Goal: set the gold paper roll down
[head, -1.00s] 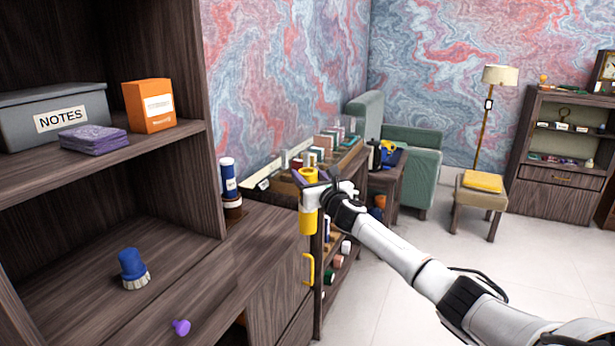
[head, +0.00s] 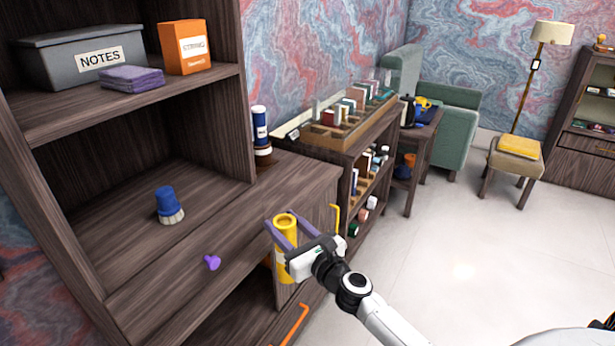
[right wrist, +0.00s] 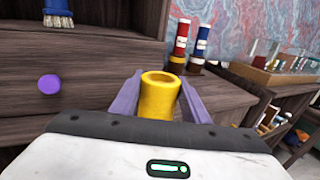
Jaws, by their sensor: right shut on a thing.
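The gold paper roll (head: 286,226) is a yellow upright tube with an open, rimmed top. My right gripper (head: 281,232) is shut on it, with a purple finger on each side. In the head view the roll is in front of the dark wooden desk's front edge; its lower part shows below the fingers. In the right wrist view the roll (right wrist: 159,97) stands between the two purple fingers, with its hollow top visible. My left gripper is not in view.
The desk top (head: 285,185) has free room behind the roll. A blue brush (head: 169,204) stands on the left surface, above a purple knob (head: 212,262). Orange (head: 295,325) and yellow handles stick out nearby.

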